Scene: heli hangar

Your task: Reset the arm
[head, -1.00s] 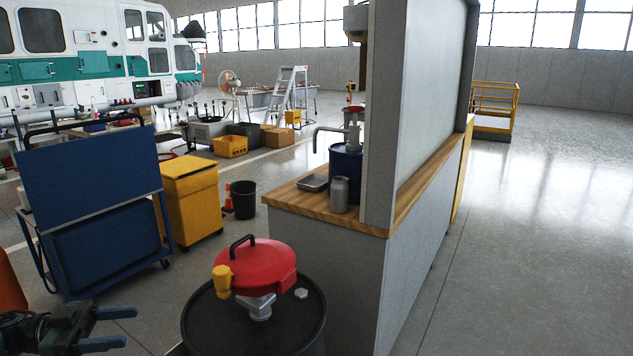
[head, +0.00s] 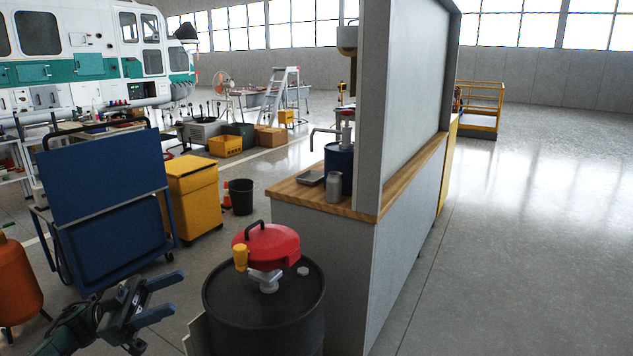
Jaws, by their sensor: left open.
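My left gripper (head: 163,297) comes in from the lower left in the head view. Its two dark fingers are apart, with nothing between them. It is over the floor, left of a black drum (head: 267,318) and apart from it. My right gripper is not in the view.
The black drum carries a red lid (head: 270,243) with a handle. A counter (head: 318,240) with a grey partition stands right of it. A blue cart (head: 110,235), a yellow cabinet (head: 193,200) and an orange cylinder (head: 18,280) stand left. Open floor (head: 530,230) lies right.

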